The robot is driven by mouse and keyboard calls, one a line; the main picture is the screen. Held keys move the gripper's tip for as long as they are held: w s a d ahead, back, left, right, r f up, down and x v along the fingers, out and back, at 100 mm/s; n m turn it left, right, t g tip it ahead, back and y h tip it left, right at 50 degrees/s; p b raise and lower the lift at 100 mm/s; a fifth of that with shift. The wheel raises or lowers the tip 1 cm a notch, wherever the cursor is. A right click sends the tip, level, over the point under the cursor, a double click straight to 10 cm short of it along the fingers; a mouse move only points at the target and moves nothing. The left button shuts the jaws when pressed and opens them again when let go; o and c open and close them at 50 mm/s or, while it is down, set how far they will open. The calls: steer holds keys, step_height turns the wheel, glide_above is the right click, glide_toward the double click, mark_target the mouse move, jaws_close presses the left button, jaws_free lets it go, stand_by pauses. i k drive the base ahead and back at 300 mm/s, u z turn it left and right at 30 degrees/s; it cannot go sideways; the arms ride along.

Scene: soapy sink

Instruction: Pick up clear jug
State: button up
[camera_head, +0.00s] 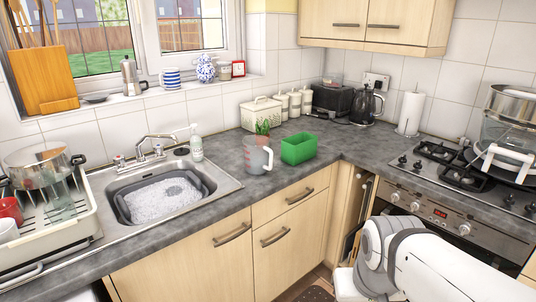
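The clear jug (257,157) stands upright on the dark grey counter, between the sink and a green box. It is see-through, with red markings and a handle on its right side. A green plant shows right behind its rim. My arm comes in at the lower right of the view, in front of the oven. My gripper cannot be made out in this view, so its fingers and their state are not shown. Nothing is seen touching the jug.
The green box (298,148) stands close to the jug's right. The sink basin (165,200) with suds is to its left, with a tap (155,148) and soap bottle (196,143) behind. A white bread bin (261,113) stands at the back. Counter in front of the jug is clear.

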mark_target(257, 152)
steer(key=u, duration=0.05)
steer(key=i, duration=1.8)
steer(key=u, duration=0.5)
steer(key=k, duration=0.65)
steer(key=u, duration=0.3)
steer(key=i, duration=0.65)
steer(key=z, duration=0.15)
